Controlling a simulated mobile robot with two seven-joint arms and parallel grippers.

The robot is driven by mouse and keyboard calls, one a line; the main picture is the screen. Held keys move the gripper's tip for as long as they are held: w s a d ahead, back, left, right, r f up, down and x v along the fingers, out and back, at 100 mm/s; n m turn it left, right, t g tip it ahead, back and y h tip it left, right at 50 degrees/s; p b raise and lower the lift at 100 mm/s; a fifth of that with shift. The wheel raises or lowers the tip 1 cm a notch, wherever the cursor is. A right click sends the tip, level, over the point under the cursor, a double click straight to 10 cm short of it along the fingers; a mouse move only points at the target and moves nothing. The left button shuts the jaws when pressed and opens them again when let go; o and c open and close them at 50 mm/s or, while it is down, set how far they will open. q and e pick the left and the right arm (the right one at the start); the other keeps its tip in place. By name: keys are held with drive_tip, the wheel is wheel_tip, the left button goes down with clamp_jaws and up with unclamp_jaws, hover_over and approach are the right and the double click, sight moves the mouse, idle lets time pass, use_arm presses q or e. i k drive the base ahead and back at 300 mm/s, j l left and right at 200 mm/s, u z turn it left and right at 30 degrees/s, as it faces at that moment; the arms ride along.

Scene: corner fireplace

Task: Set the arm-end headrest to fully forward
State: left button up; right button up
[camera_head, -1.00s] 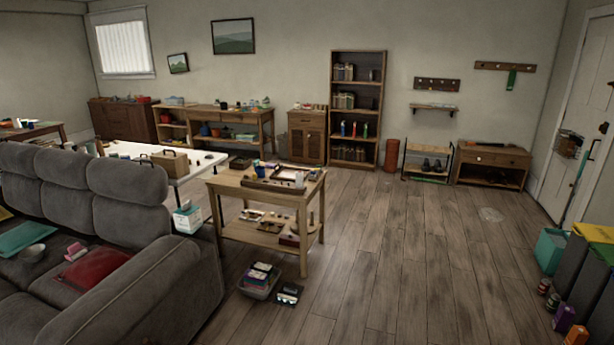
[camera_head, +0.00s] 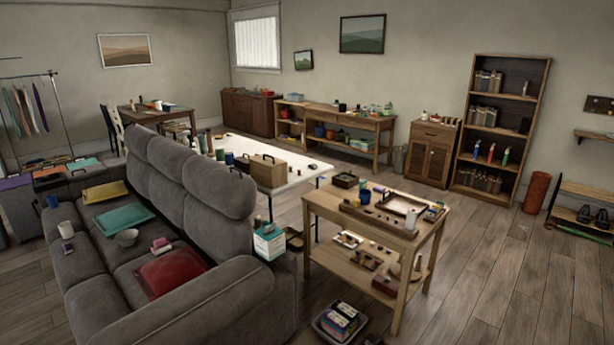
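The grey sofa (camera_head: 110,275) stands at the left, seen from its near armrest end. Its back carries three padded headrests. The arm-end headrest (camera_head: 218,186), closest to the near armrest (camera_head: 215,305), stands up above the backrest; its exact tilt is hard to tell from here. The middle headrest (camera_head: 166,158) and the far headrest (camera_head: 137,139) stand in line beyond it. Neither of my grippers is in view, and nothing touches the headrests.
A white table (camera_head: 285,180) stands behind the sofa. A wooden side table (camera_head: 325,206) and a floor bin (camera_head: 338,324) stand right of the armrest.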

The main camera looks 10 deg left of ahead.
sight(225, 189)
drive_tip(key=i+l+u, duration=0.15)
drive_tip(key=i+u, duration=0.3)
drive_tip(key=i+l+u, duration=0.25)
drive_tip(key=i+u, duration=0.2)
drive_tip(key=i+l+u, duration=0.3)
drive_tip(key=l+u, duration=0.2)
drive_tip(key=i+l+u, duration=0.3)
drive_tip(key=l+u, duration=0.15)
